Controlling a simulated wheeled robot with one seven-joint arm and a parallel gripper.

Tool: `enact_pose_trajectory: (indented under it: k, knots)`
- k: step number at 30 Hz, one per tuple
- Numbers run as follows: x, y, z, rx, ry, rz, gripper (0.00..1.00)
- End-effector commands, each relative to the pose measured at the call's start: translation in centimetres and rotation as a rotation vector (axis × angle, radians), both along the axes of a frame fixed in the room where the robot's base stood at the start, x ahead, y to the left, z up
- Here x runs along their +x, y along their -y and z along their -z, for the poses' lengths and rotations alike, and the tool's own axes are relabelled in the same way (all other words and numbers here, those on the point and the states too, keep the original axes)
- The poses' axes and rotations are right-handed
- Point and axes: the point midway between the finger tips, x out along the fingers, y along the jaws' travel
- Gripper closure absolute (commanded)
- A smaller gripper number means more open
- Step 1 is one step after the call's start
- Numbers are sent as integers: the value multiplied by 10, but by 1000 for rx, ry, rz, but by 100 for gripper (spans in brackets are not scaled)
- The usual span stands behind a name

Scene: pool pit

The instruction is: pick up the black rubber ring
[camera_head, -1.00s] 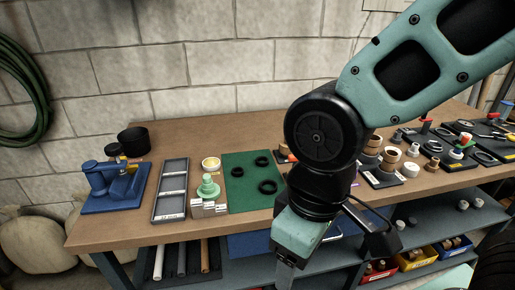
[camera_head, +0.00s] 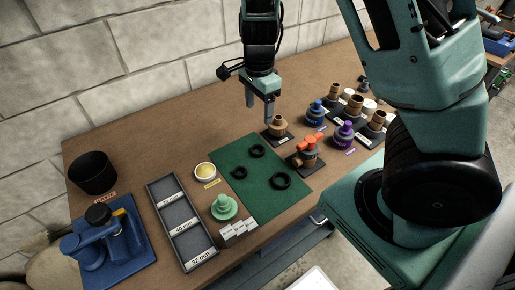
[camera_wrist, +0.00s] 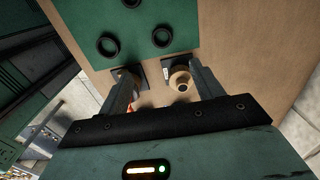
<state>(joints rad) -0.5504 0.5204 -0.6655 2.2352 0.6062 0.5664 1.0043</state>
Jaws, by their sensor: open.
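Three black rubber rings lie flat and apart on the green mat (camera_head: 226,160): one near the back (camera_head: 257,152), one at the left (camera_head: 239,173) and a larger-looking one at the front right (camera_head: 282,181). Which one is meant, I cannot tell. In the wrist view, two rings show whole, at the left (camera_wrist: 108,44) and at the right (camera_wrist: 161,36); a third (camera_wrist: 131,3) is cut by the top edge. My gripper (camera_head: 258,106) is open and empty, pointing down above the bench behind the mat. It touches no ring.
A green knob (camera_head: 223,207), yellow-filled cup (camera_head: 205,171) and grey tray (camera_head: 160,205) stand left. More fittings crowd the right. Bare bench lies behind the mat.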

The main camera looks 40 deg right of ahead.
Motion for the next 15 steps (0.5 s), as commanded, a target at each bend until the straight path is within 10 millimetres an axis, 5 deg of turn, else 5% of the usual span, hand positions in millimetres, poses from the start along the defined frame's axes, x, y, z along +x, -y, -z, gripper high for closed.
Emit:
enact_pose_trajectory:
  k: [9,15]
  knots:
    - [-1,0,70,1,-6,-1,34]
    - [0,0,97,1,-3,-4,34]
